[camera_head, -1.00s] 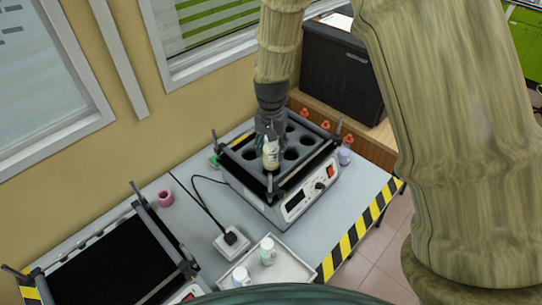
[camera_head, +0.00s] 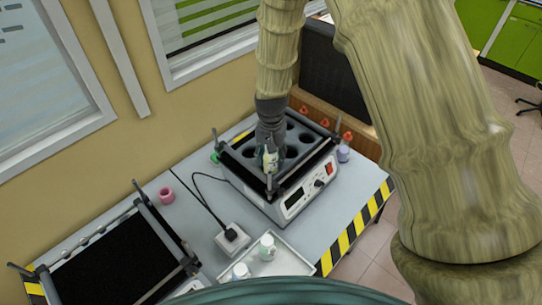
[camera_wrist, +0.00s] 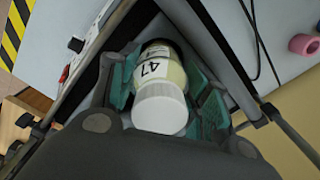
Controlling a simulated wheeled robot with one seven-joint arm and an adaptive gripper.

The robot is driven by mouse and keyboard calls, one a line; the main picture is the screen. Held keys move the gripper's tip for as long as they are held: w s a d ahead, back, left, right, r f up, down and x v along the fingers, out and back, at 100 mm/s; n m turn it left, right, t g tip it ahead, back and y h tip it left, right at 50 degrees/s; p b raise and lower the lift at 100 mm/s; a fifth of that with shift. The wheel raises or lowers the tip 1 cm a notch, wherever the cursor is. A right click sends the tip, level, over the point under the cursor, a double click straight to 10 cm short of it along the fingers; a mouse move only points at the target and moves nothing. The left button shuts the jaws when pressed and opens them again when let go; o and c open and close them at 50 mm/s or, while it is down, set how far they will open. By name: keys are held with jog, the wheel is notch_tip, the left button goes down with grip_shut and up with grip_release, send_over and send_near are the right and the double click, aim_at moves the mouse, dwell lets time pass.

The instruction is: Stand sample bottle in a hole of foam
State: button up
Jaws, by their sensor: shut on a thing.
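The sample bottle (camera_wrist: 160,95) has a white cap and a white label marked 47. In the wrist view it sits between the teal-padded fingers of my gripper (camera_wrist: 165,90), which is shut on it. In the head view my gripper (camera_head: 269,160) points down over the near corner of the black foam (camera_head: 291,152), with the bottle (camera_head: 270,158) partly hidden by the fingers. The foam has several round holes and lies in the frame of a shaker with a display. I cannot tell whether the bottle's base is inside a hole.
A white tray (camera_head: 290,265) with two white-capped bottles stands at the front. A second black-topped device (camera_head: 110,262) is at the left. A pink ring (camera_head: 166,195), a power socket (camera_head: 232,238) and cable lie between. A small purple-white container (camera_head: 343,152) stands right of the shaker.

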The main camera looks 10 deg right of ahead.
jog(key=o, duration=1.1)
jog(key=shift+r, duration=0.15)
jog(key=shift+r+b, duration=2.15)
jog(key=shift+r, duration=3.8)
